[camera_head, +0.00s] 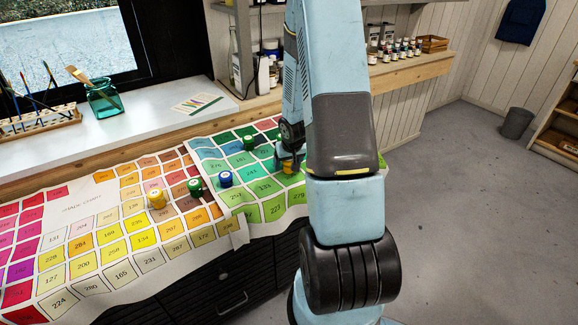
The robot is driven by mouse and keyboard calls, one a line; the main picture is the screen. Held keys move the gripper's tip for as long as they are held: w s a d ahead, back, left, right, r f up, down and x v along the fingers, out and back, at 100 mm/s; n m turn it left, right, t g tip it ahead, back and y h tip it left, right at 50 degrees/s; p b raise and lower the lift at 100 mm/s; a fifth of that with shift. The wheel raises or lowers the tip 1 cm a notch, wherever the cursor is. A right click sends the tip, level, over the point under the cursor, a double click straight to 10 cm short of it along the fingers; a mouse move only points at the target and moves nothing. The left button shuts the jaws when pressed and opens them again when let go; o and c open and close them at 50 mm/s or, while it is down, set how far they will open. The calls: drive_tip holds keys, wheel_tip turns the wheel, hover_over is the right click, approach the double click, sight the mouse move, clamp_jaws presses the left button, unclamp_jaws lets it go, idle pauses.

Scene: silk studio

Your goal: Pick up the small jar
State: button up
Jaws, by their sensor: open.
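Which one the task means I cannot tell. My gripper (288,165) is low over the green part of the chart, pointing down, to the right of these jars. It is open. Its fingers are small here and partly behind my arm, and whether a jar is between them I cannot tell.
A white sill (140,125) behind the chart holds a teal glass jar with brushes (104,98), a brush rack (35,125) and a card (199,103). A wooden shelf (410,70) at right bears several paint bottles. Drawers (225,280) are below the chart.

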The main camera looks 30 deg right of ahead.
drive_tip(key=shift+w+f, duration=0.1)
drive_tip(key=shift+f, duration=0.2)
drive_tip(key=c, duration=1.1)
drive_tip(key=shift+r, duration=0.15)
